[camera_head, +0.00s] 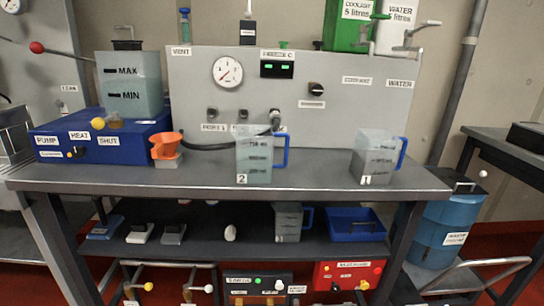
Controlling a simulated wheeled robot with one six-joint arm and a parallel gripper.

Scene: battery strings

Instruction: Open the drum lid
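A blue drum (436,250) with a white label stands at the right, beside the right end of the workbench. Its top shows a dark lid (452,188) with a small black part standing up on it. The lid appears to be on the drum, but it is small in the picture and its exact state is hard to tell. The drum's lower part is partly hidden behind a grey metal rail. My gripper is not in view.
The grey workbench (320,180) carries two jugs, numbered 2 (254,160) and 1 (374,162), and a blue heater unit (95,142). A grey rail (470,264) stands low by the drum. A dark table (508,145) is at the right, close above the drum's side.

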